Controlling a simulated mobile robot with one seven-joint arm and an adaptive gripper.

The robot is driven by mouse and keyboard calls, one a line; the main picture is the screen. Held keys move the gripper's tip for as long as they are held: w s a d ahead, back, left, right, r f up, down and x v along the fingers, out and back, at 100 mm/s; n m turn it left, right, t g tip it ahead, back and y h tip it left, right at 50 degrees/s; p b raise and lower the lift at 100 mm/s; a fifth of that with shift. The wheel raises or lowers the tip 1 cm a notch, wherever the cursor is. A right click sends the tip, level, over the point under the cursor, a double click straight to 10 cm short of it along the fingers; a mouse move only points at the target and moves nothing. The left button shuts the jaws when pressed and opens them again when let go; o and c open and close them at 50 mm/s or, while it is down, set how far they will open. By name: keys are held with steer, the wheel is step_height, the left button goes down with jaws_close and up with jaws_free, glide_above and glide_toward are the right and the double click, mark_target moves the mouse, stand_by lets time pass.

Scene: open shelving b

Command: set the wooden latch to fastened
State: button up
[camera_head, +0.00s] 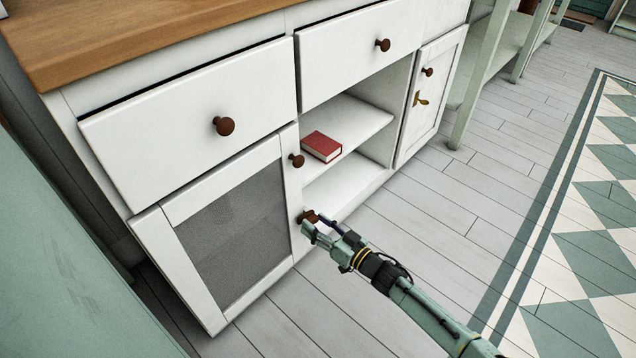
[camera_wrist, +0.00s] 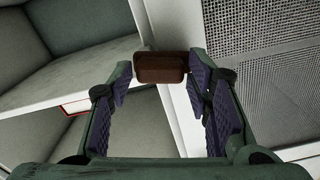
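The wooden latch (camera_head: 308,216) is a small dark brown block low on the right stile of the mesh-panelled cabinet door (camera_head: 159,241). In the wrist view the latch (camera_wrist: 160,67) lies crosswise over the white stile, between my fingertips. My gripper (camera_head: 315,222) reaches it from the lower right; it also shows in the wrist view (camera_wrist: 160,72). The two fingertips stand at opposite ends of the latch and appear to touch it, with no clear gap on either side. The latch's mounting behind it is hidden.
Beside the door is an open shelf bay with a red book (camera_head: 322,146). A round brown knob (camera_head: 297,160) sits above the latch. Drawers with knobs (camera_head: 224,125) are overhead. A right-hand door (camera_head: 431,92) carries a brass fitting (camera_head: 420,98). The floor (camera_head: 420,215) in front is clear.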

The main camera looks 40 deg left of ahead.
steer(key=c, duration=0.8)
steer(key=shift+o, duration=0.2)
steer(key=n, duration=0.3)
steer(key=shift+f, duration=0.2)
steer(key=o, duration=1.2)
steer(key=shift+c, duration=0.2)
steer(key=shift+d, duration=0.1)
steer(key=s+d, duration=0.1)
steer(key=d, duration=1)
steer(key=shift+d, duration=0.4)
